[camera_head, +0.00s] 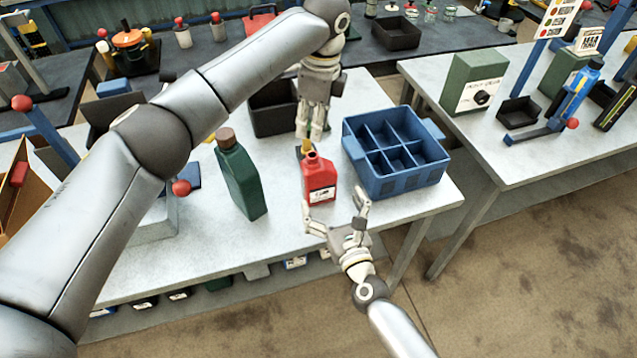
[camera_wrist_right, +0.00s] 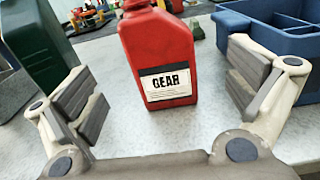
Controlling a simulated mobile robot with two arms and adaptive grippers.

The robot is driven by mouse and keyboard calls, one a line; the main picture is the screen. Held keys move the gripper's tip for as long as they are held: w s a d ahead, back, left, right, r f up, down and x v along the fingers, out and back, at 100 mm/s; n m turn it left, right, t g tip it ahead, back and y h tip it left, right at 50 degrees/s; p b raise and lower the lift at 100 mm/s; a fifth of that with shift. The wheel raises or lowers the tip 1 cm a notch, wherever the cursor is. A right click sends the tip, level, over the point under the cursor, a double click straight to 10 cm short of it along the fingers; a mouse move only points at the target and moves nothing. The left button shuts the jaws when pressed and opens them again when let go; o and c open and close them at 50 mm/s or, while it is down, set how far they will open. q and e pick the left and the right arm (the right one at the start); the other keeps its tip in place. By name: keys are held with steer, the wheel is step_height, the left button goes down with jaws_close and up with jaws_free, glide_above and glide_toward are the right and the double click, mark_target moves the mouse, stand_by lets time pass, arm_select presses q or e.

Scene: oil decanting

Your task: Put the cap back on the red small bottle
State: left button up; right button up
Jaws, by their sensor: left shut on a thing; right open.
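The red small bottle (camera_head: 320,188) stands upright on the light table; it also shows in the right wrist view (camera_wrist_right: 158,60) with a "GEAR" label. Its neck is open at the top in the head view. My left gripper (camera_head: 312,134) points down just above and behind the neck, shut on a small piece, taken as the cap, mostly hidden by the fingers. A yellow bit shows below the fingertips; whether it touches the neck I cannot tell. My right gripper (camera_head: 338,212) is open and empty in front of the bottle, its fingers apart on either side in the wrist view.
A green bottle with a brown cap (camera_head: 240,178) stands to the left. A blue divided crate (camera_head: 396,182) stands close on the right. A dark bin (camera_head: 272,118) is behind. The table front between the green bottle and its edge is clear.

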mark_target(323, 183)
steer(key=x, duration=0.9)
steer(key=shift+s+f, duration=0.1)
steer(key=c, duration=1.5)
arm_select(q)
steer(key=shift+f, duration=2.5)
steer(key=shift+f, duration=0.9)
steer(key=shift+f, duration=0.5)
